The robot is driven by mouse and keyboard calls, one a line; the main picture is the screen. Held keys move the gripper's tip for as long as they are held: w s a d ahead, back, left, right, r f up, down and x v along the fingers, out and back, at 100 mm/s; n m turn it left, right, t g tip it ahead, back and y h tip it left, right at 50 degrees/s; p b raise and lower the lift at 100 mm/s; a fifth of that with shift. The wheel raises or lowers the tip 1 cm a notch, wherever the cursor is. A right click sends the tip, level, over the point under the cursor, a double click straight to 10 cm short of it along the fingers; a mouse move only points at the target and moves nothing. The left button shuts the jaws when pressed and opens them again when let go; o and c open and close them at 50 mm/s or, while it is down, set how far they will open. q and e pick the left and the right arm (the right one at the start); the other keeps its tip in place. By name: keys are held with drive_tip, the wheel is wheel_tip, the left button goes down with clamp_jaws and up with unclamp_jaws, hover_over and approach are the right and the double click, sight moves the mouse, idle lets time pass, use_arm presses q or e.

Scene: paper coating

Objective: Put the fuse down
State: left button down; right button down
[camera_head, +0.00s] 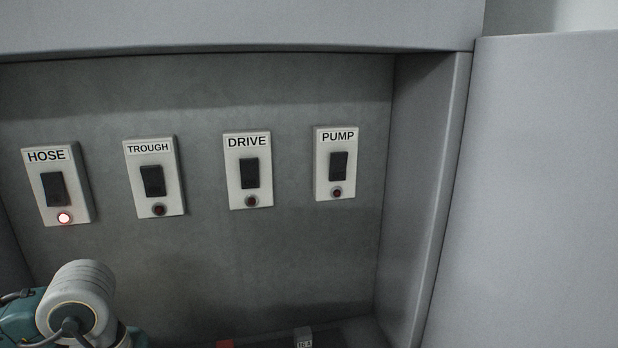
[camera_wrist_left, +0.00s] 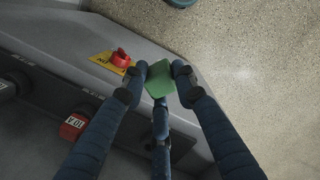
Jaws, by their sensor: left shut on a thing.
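My left gripper (camera_wrist_left: 160,77) is shut on a green fuse (camera_wrist_left: 160,80), which sits between its fingertips in the left wrist view. The fuse is held over the edge of a grey cabinet ledge, with speckled floor beyond it. In the head view only my left arm shows at the lower left; the gripper and the green fuse are out of that view. My right gripper is in neither view.
A red fuse marked 10 A (camera_wrist_left: 73,126) sits in a dark strip. A red knob (camera_wrist_left: 120,58) stands on a yellow plate near the fingers. The head view shows the HOSE switch (camera_head: 55,186), its light lit, and the TROUGH (camera_head: 153,178), DRIVE (camera_head: 248,172) and PUMP (camera_head: 337,165) switches, unlit.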

use_arm(q)
drive_tip(key=m, duration=0.2)
drive_tip(key=d+m, duration=0.1)
drive_tip(key=m, duration=0.2)
drive_tip(key=d+m, duration=0.1)
drive_tip(key=m, duration=0.1)
drive_tip(key=shift+w+f+g+y, duration=0.1)
drive_tip(key=shift+w+g+y, duration=0.2)
drive_tip(key=shift+g, duration=0.1)
drive_tip(key=m, duration=0.3)
drive_tip(key=d+m, duration=0.1)
drive_tip(key=m, duration=0.3)
drive_tip(key=shift+w+d+y, duration=0.1)
drive_tip(key=shift+y, duration=0.3)
drive_tip(key=shift+f, duration=0.25)
